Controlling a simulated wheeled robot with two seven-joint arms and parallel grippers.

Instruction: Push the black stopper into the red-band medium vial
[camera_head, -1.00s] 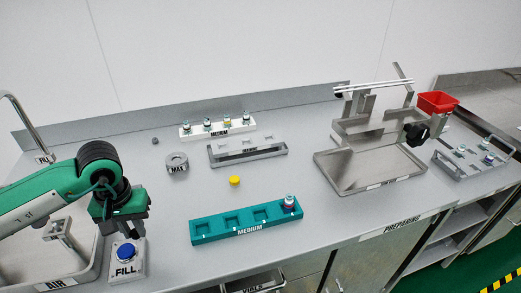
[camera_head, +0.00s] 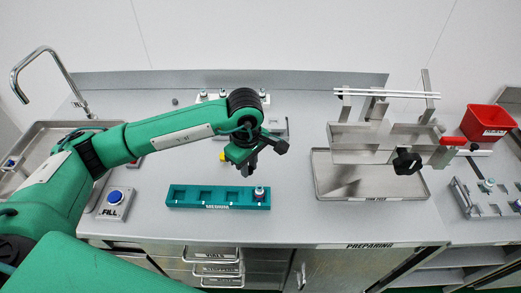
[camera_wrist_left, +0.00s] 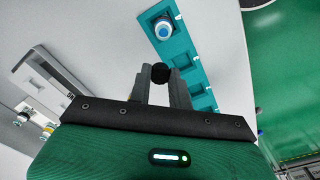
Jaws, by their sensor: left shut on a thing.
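My left gripper (camera_head: 250,171) is shut on a small round black stopper (camera_wrist_left: 159,73); the left wrist view shows it between the fingertips. The gripper hangs above and a little behind the right part of the teal MEDIUM rack (camera_head: 178,197). The red-band vial (camera_head: 259,193) stands upright in the rack's right-end slot. It also shows in the left wrist view (camera_wrist_left: 163,29), seen from above with a blue and white top, apart from the stopper. The rack's other slots look empty. My right gripper is not in view.
A metal press stand (camera_head: 372,158) is at the right, with a red bin (camera_head: 487,122) beyond it. A FILL button (camera_head: 115,197) is at the left. A yellow cap (camera_head: 222,156) and white vial rack (camera_head: 202,98) are partly behind my arm.

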